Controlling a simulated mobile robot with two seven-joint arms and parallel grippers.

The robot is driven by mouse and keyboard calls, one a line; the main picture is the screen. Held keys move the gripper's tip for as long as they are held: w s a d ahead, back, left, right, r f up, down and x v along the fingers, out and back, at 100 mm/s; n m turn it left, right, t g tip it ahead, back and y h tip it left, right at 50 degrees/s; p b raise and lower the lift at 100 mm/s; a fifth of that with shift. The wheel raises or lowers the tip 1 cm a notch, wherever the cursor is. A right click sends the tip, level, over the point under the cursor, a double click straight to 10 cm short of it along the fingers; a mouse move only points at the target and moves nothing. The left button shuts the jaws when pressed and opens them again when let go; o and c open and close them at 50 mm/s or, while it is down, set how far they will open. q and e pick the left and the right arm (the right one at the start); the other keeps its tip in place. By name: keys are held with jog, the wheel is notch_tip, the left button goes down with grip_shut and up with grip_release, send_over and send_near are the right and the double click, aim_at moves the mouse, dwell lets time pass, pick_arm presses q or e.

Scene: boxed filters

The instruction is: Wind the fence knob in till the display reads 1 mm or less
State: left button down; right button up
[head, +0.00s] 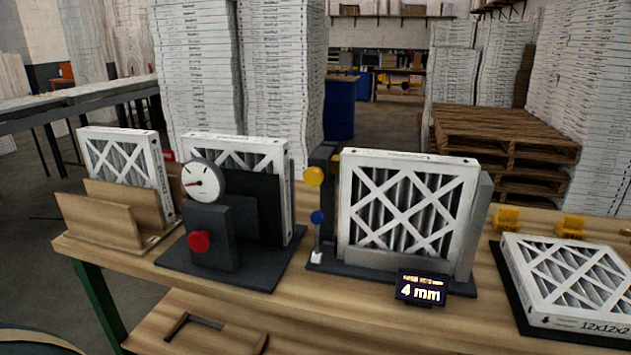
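The display (421,290) at the front of the middle fixture reads 4 mm. A white-framed filter (408,208) stands upright in that fixture, with a grey upright plate (480,218) at its right side. A yellow round knob (314,176) and a smaller blue knob (318,217) sit at the fixture's left side. A red knob (199,241) is on the front of the left fixture, below a round dial (203,180). I cannot tell for certain which knob is the fence knob. Neither of my grippers is in view.
The wooden bench (290,290) carries everything. A filter (122,165) stands in a wooden holder (105,215) at left; another (245,160) stands behind the dial. A filter (570,285) lies on a black mat at right, near yellow blocks (507,218). Bench front is mostly clear.

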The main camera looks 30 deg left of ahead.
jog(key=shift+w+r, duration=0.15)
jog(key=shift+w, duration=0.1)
